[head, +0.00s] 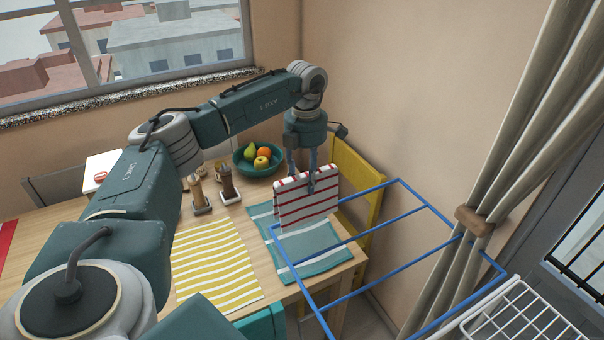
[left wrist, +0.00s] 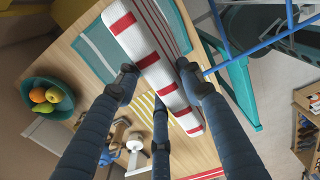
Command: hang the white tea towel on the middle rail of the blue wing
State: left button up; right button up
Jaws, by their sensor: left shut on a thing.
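The white tea towel (head: 308,212) has red stripes and is folded over along its top edge. My left gripper (head: 303,182) is shut on this top edge, and the towel hangs down in front of the teal placemat. In the left wrist view the towel (left wrist: 150,50) lies between the dark fingers of my left gripper (left wrist: 158,82). The blue wing (head: 450,223) is an open frame with several rails, to the right of the towel. My right gripper is not in view.
The wooden table (head: 262,258) carries a yellow-striped placemat (head: 210,265), a teal striped placemat (head: 312,250), a fruit bowl (head: 240,163) and two mills. A yellow chair (head: 360,190) stands behind the wing. A curtain (head: 520,130) and white wire rack (head: 520,318) are at the right.

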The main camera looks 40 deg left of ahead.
pick_arm(q)
jog(key=shift+s+d, duration=2.35)
jog(key=shift+d, duration=3.3)
notch_tip(320, 180, down, 14)
jog(key=b, duration=1)
jog(key=shift+f, duration=0.1)
jog(key=o, duration=1.2)
jog(key=shift+o, duration=0.5)
